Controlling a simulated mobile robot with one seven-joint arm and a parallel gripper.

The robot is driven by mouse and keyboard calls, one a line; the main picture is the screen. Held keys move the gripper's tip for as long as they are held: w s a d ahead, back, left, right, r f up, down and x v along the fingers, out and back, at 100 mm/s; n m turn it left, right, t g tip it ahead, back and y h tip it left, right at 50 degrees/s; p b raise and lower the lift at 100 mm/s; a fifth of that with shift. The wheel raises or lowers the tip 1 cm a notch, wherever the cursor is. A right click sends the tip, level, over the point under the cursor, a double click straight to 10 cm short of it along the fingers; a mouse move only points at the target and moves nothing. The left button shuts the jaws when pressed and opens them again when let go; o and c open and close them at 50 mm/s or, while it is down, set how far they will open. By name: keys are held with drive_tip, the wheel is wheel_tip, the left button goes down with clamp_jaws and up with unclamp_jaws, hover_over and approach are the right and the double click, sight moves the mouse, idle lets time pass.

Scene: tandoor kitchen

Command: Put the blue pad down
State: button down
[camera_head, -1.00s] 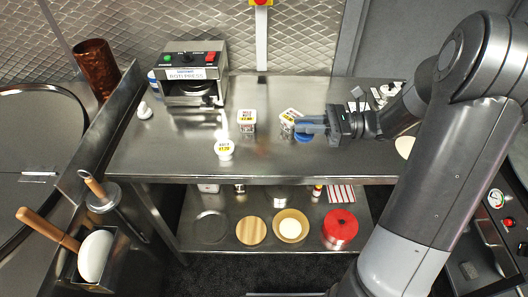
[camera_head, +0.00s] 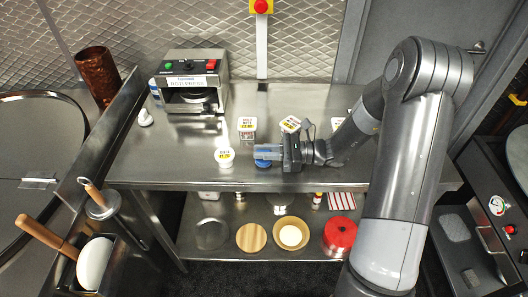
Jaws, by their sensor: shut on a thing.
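My gripper (camera_head: 268,152) reaches in from the right over the steel counter (camera_head: 190,165), with its bluish fingers pointing left. It is shut on the blue pad (camera_head: 263,163), a small round blue thing that shows just below the fingers. The fingers hide part of the pad. It is close to the counter's front edge; I cannot tell whether it touches the top.
A white labelled tub (camera_head: 224,158) stands just left of my gripper. Two more labelled tubs (camera_head: 246,127) (camera_head: 290,125) stand behind. A roti press (camera_head: 194,80) is at back left. The lower shelf holds a red tin (camera_head: 340,235) and a wooden disc (camera_head: 250,238).

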drive_tip(key=shift+f, duration=0.25)
drive_tip(key=c, duration=1.4)
unclamp_jaws()
drive_tip(key=shift+o, duration=0.2)
